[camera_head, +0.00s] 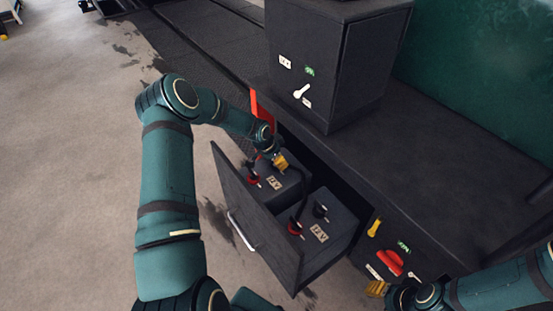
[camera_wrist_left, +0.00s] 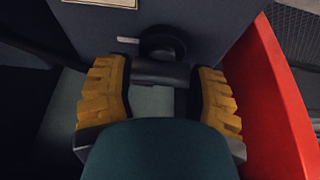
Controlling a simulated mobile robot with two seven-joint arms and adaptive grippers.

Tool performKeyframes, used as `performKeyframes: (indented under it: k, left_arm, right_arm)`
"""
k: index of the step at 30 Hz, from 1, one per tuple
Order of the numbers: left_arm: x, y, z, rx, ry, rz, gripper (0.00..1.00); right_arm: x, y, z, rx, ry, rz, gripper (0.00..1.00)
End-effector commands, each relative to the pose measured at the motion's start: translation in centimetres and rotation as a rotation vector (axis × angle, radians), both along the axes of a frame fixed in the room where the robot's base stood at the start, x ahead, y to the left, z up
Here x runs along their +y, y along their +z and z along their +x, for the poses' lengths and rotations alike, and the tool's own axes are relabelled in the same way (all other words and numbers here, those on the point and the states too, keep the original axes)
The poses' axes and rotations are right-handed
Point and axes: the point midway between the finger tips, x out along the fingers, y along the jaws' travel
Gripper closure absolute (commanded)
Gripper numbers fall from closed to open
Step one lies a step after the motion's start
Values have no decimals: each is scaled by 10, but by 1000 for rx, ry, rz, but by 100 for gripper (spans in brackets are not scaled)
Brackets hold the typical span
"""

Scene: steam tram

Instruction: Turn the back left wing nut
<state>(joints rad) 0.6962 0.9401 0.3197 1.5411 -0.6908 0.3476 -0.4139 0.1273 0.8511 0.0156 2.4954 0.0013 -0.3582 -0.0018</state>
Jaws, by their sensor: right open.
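An open dark drawer (camera_head: 262,225) holds two dark boxes with red and black terminals. The back box (camera_head: 290,185) has a red terminal (camera_head: 253,179) on its left. My left gripper (camera_head: 281,161) reaches down at the far end of this box, and its yellow fingers cover what is there. In the left wrist view its fingers (camera_wrist_left: 160,85) stand apart on both sides of a dark bar (camera_wrist_left: 160,72), with a black round fitting (camera_wrist_left: 162,42) just beyond. I cannot tell whether they press on the bar. My right gripper (camera_head: 377,288) is open, low at the right.
The front box (camera_head: 335,215) has a red and a black terminal. A dark cabinet (camera_head: 320,65) stands on the bench (camera_head: 440,150) above the drawer. A red panel shows by the back (camera_head: 262,113) and in the left wrist view (camera_wrist_left: 260,85). A red handle (camera_head: 391,262) is near my right gripper.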

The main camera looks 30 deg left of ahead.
Motion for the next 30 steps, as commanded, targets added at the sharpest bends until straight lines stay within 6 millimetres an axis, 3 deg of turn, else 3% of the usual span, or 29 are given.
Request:
performKeyframes:
  k: [1,2,14,17,30]
  left_arm:
    - [0,0,0,1,0,0,22]
    - [0,0,0,1,0,0,13]
    - [1,5,-1,-1,2,1,13]
    - [3,15,-5,0,3,1,13]
    - [17,92,-35,-1,3,2,13]
  right_arm:
    - [0,0,0,0,0,0,54]
    - [0,0,0,0,0,0,54]
    - [0,0,0,0,0,0,54]
    - [0,0,0,0,0,0,54]
    - [0,0,0,0,0,0,54]
